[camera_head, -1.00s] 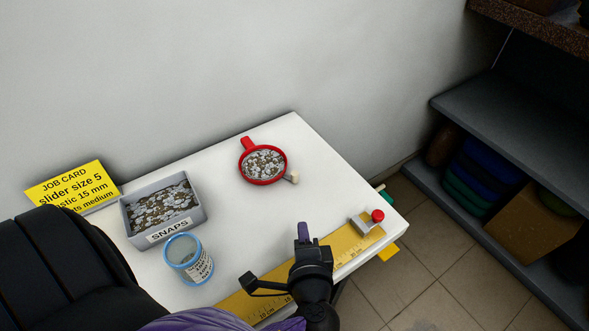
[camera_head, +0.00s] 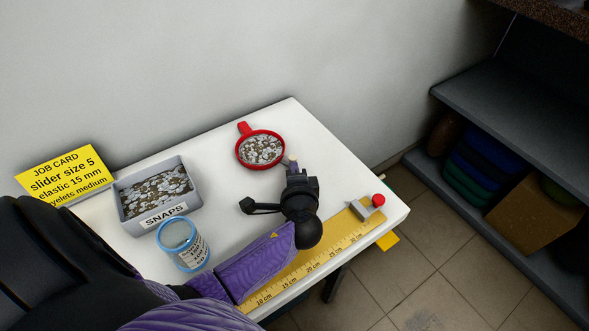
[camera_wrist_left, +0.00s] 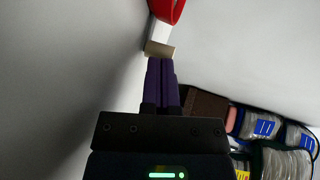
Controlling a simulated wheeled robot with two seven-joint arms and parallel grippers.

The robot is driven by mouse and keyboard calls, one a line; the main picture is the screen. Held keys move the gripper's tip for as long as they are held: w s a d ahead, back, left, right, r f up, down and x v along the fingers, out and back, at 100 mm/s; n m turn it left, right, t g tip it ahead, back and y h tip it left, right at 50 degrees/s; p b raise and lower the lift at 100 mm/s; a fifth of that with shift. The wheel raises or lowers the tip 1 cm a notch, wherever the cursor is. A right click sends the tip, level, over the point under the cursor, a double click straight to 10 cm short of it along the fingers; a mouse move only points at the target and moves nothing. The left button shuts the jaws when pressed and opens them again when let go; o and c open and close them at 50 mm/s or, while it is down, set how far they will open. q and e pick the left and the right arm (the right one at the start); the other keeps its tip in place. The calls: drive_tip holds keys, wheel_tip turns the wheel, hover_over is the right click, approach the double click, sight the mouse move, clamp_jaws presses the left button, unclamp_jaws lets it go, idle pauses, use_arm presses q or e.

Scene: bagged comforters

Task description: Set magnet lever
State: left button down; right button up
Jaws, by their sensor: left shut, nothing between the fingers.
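A red round dish (camera_head: 261,149) with a red handle tab holds many small silvery snaps on the white table. A small pale lever (camera_head: 289,159) sticks out at its lower right. The dish's red rim (camera_wrist_left: 167,10) and the pale lever with a tan end (camera_wrist_left: 160,48) also show in the left wrist view. My left gripper (camera_head: 292,168) is shut and empty, its purple fingertips (camera_wrist_left: 161,62) right at the lever's end. I cannot tell whether they touch it. My right gripper is not in view.
A grey SNAPS tray (camera_head: 157,211), a blue-rimmed jar (camera_head: 183,244) and a yellow job card (camera_head: 64,172) stand at left. A yellow ruler (camera_head: 325,257) runs along the front edge. A grey block with a red knob (camera_head: 378,200) sits at the right corner. Dark shelves (camera_head: 505,130) stand beyond.

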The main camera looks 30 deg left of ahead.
sight(307, 161)
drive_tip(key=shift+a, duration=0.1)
use_arm(q)
drive_tip(key=shift+w+n+y+b, duration=0.3)
drive_tip(key=shift+b, duration=0.05)
drive_tip(key=shift+w+n+g+y, duration=0.25)
drive_tip(key=shift+n+g+y, duration=0.05)
drive_tip(key=shift+g+y, duration=0.1)
drive_tip(key=w+n+g+b, duration=0.1)
drive_tip(key=w+n+g+y+b, duration=0.1)
drive_tip(key=b, duration=0.1)
drive_tip(key=shift+w+d+f+y, duration=0.1)
drive_tip(key=shift+f+y, duration=0.1)
drive_tip(key=shift+y, duration=0.1)
drive_tip(key=shift+w+n+g+b, duration=0.3)
drive_tip(key=shift+n+g, duration=0.1)
drive_tip(key=shift+g, duration=0.1)
drive_tip(key=shift+w+a+r+y, duration=0.2)
drive_tip(key=shift+w+y, duration=0.1)
drive_tip(key=shift+w, duration=0.2)
drive_tip(key=shift+w+a+b, duration=0.2)
drive_tip(key=shift+w+b, duration=0.25)
drive_tip(key=shift+w, duration=0.15)
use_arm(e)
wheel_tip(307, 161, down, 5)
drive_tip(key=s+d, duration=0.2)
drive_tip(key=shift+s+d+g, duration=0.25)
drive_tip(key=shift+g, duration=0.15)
